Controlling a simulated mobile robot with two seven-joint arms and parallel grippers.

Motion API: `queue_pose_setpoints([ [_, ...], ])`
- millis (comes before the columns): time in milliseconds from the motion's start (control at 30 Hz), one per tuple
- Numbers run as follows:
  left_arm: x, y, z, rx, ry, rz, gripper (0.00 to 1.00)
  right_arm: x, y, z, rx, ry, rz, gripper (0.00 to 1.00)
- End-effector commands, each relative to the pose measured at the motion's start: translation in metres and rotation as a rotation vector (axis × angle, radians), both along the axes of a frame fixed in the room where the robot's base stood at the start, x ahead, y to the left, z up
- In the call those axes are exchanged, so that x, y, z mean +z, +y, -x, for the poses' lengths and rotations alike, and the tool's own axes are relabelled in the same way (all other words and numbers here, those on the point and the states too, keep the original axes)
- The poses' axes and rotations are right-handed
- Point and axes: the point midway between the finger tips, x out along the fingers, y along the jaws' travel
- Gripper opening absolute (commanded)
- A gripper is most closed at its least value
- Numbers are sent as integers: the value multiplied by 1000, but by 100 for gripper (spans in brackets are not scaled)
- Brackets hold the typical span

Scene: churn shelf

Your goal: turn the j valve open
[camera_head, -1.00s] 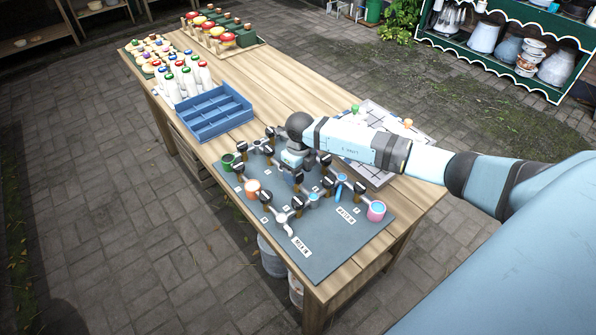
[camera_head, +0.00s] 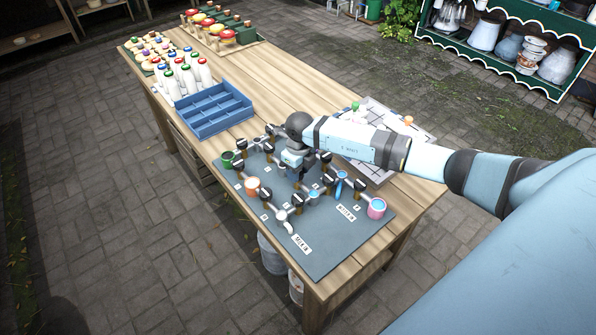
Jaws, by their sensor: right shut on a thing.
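A dark grey board (camera_head: 325,258) lies on the near part of the wooden table and carries a pipe network with several black-handled valves. Small white letter labels stand by the valves, too small to read surely, so I cannot tell which is the j valve. My right gripper (camera_head: 291,172) points down into the middle of the network, shut on a valve handle there. The gripper and its wrist hide that handle. Other valves (camera_head: 265,195) and (camera_head: 359,186) stand apart from it. My left gripper is not in view.
A green cup (camera_head: 227,159), an orange cup (camera_head: 252,187) and a pink cup (camera_head: 376,208) stand at the pipe ends. A blue divided tray (camera_head: 214,111), white bottles (camera_head: 186,76) and a white tiled panel (camera_head: 378,169) lie around the board.

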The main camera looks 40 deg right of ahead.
Motion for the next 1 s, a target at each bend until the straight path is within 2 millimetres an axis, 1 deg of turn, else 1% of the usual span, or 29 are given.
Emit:
queue_pose_setpoints([
  [33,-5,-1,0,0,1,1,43,-2,-1,0,20,-1,2,16],
  [167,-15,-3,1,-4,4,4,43,-3,-1,-1,100,-1,2,16],
  [400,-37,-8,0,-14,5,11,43,-5,-1,-1,308,-2,2,16],
  [1000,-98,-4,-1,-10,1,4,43,-4,0,-2,880,-2,2,16],
])
